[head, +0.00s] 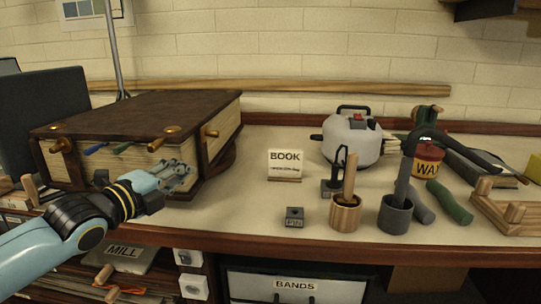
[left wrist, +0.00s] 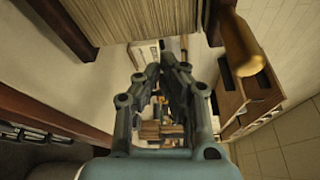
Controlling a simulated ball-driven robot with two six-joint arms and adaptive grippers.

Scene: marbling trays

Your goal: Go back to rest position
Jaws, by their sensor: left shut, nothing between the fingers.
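My left gripper (head: 178,175) is at the front of the big brown book (head: 140,115) on the bench, close to its right front corner. Its fingers are shut with nothing between them. In the left wrist view the gripper (left wrist: 165,75) points along the bench, with the book's page block (left wrist: 120,15) at the top and a brass-coloured peg (left wrist: 242,45) at upper right. I cannot tell whether the gripper touches the book. My right gripper is not in view.
A "BOOK" sign (head: 285,164), a wooden cup (head: 345,213), a dark grey cup (head: 395,215), a kettle-like pot (head: 352,140) and a "WAX" tin (head: 428,160) stand to the right. The bench's front edge (head: 300,248) runs below. The bench between book and sign is clear.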

